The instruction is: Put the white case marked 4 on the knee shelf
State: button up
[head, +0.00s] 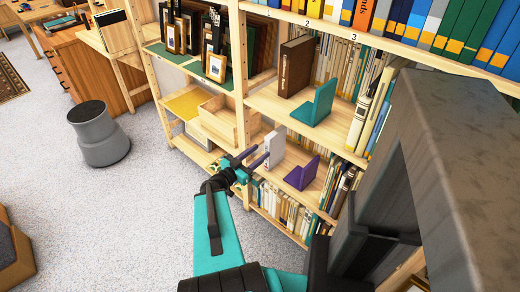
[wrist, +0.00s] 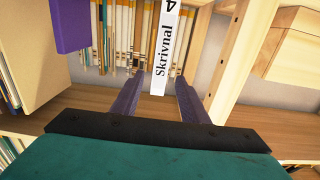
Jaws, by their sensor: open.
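The white case (head: 272,147) stands upright on a wooden shelf (head: 296,180) in the head view, left of a purple bookend (head: 302,174). In the wrist view the white case (wrist: 165,48) shows its spine, with "Skrivnal" and a 4 at the top edge. My gripper (head: 261,152) is open in front of the case. In the wrist view my gripper (wrist: 160,79) has one purple finger on each side of the spine, with gaps visible. Whether the fingers reach past the case's front is hard to tell. I cannot tell which shelf is the knee shelf.
A teal bookend (head: 315,104) and a brown binder (head: 295,66) stand on the shelf above. Books (head: 280,208) fill the shelf below. A wooden box (head: 217,118) sits in the bay to the left. A grey stool (head: 98,133) stands on open carpet.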

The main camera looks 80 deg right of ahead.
jog(key=shift+w+a, duration=0.2)
jog(key=shift+a, duration=0.2)
dwell(0.6)
jog(key=w+a+f+n+t+y, duration=0.1)
jog(key=w+a+f+n+y, duration=0.3)
jog(key=a+f, duration=0.35)
jog(key=w+a+f+n+t+y, duration=0.15)
jog(key=w+a+f+n, duration=0.25)
jog(key=w+a+f, duration=0.4)
jog(key=w+a+f+n+t+y, duration=0.2)
jog(key=w+a+f+n, duration=0.3)
jog(key=a, duration=0.5)
jog(key=a+f+n+y, duration=0.2)
jog(key=a+f+n, duration=0.1)
jog(key=a, duration=0.8)
jog(key=a+f+n+y, duration=0.3)
jog(key=a+f+n, duration=0.1)
jog(key=a, duration=0.7)
jog(key=a+f+n+y, duration=0.3)
jog(key=a+f+n, duration=0.1)
jog(key=a, duration=0.8)
jog(key=shift+s+f, duration=0.15)
jog(key=shift+f, duration=0.1)
